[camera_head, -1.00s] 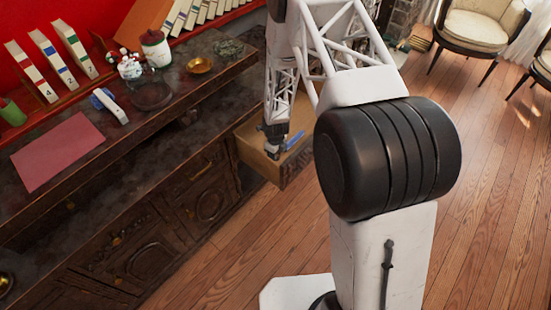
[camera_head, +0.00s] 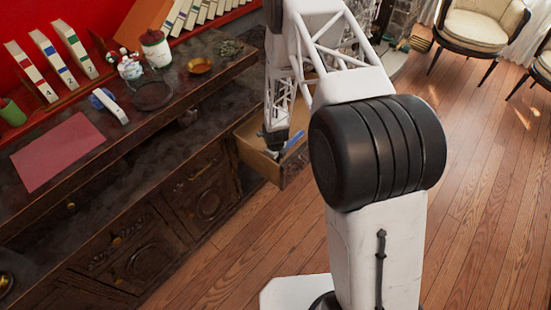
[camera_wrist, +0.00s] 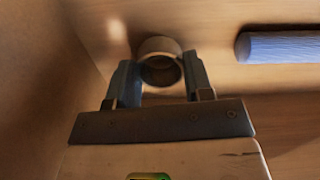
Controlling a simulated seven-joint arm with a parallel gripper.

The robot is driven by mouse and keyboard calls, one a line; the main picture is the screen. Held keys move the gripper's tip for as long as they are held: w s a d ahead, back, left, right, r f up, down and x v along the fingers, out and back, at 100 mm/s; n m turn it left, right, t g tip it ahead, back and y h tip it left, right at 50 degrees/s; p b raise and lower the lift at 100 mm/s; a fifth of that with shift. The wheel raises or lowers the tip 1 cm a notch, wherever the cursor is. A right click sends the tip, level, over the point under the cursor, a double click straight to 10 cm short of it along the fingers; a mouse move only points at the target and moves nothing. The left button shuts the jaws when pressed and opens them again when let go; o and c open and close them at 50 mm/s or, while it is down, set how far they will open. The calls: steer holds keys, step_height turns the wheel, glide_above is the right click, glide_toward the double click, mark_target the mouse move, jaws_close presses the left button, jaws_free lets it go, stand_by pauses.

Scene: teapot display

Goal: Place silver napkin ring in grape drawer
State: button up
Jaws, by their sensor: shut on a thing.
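The silver napkin ring (camera_wrist: 159,46) shows in the wrist view as a short round metal ring between the two fingers. My gripper (camera_wrist: 160,78) is shut on it. The ring is close to the pale wooden inside of a drawer; I cannot tell whether it touches the bottom. In the head view, my gripper (camera_head: 276,140) reaches down into the open drawer (camera_head: 258,161) at the right end of the dark cabinet. The ring is hidden there. No grape marking is visible on the drawer.
A blue rod-like object (camera_wrist: 280,47) lies in the drawer to the right of the ring; it also shows in the head view (camera_head: 294,140). A drawer wall (camera_wrist: 40,60) is close on the left. The dark counter (camera_head: 130,150) stands left of the drawer.

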steer(key=shift+f, duration=0.1)
steer(key=o, duration=0.9)
step_height(320, 180, up, 12)
stand_by(0.8)
steer(key=shift+r, duration=0.2)
stand_by(0.6)
